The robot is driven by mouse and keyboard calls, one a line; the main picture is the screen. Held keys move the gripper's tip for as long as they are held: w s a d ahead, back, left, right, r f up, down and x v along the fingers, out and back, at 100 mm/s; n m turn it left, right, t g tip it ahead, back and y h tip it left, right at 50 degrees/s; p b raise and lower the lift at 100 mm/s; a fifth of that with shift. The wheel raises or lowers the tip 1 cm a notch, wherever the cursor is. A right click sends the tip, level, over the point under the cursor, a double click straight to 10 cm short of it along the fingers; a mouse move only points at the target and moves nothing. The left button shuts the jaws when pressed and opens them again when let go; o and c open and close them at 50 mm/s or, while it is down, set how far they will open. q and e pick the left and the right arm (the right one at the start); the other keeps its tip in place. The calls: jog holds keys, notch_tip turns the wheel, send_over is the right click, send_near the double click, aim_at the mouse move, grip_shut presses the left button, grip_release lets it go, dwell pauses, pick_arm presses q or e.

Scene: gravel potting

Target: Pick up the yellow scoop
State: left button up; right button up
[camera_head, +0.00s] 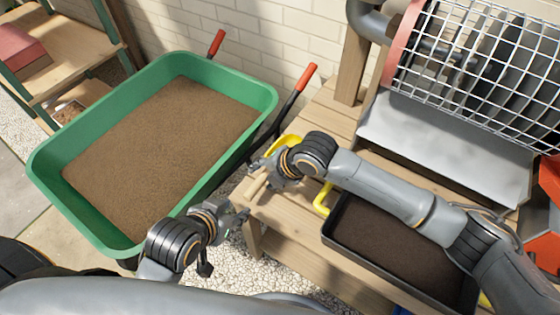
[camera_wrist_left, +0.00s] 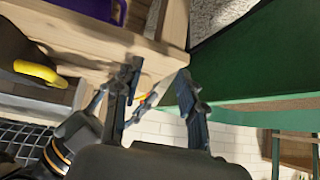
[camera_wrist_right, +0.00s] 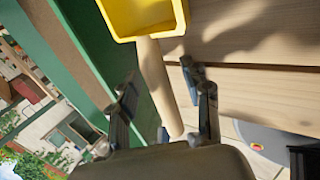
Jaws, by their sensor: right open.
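The yellow scoop (camera_head: 284,143) lies at the end of the wooden bench, partly hidden by my right gripper in the head view. Its wooden handle (camera_head: 257,185) points toward the bench's near left edge. In the right wrist view the yellow scoop (camera_wrist_right: 146,14) is at the top and its handle (camera_wrist_right: 158,88) runs down between my fingers. My right gripper (camera_head: 262,168) is open, with one finger on each side of the handle (camera_wrist_right: 160,75). My left gripper (camera_head: 243,214) is open and empty, low between the wheelbarrow and the bench.
The green wheelbarrow (camera_head: 195,63), full of brown soil, stands at left. The bench (camera_head: 275,213) holds a black tray (camera_head: 345,243) of dark soil beside a yellow loop (camera_head: 323,199). A mesh drum (camera_head: 480,60) stands behind. Gravel (camera_head: 230,258) shows below.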

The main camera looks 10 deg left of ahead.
grip_shut()
pick_arm(q)
jog(key=shift+s, duration=0.1)
pick_arm(e)
jog(key=shift+r, duration=0.15)
jog(key=shift+r, duration=0.2)
notch_tip(320, 180, up, 2)
jog(key=shift+r+p, duration=0.2)
jog(key=shift+p, duration=0.45)
jog(key=shift+s+r+p, duration=0.3)
jog(key=shift+r, duration=0.25)
jog(key=shift+s+r+p, duration=0.25)
jog(key=shift+r, duration=0.25)
pick_arm(q)
jog(key=s+a+g+y+p, duration=0.1)
jog(key=s+a+g+p, duration=0.2)
jog(key=s, duration=0.5)
notch_tip(320, 180, down, 8)
jog(key=w+g, duration=0.1)
jog(key=shift+w+d+g, duration=0.35)
jog(key=shift+d+g, duration=0.05)
pick_arm(e)
jog(key=s+d+r, duration=0.1)
jog(key=s+r, duration=0.7)
jog(key=s, duration=0.4)
jog(key=shift+s+d, duration=0.4)
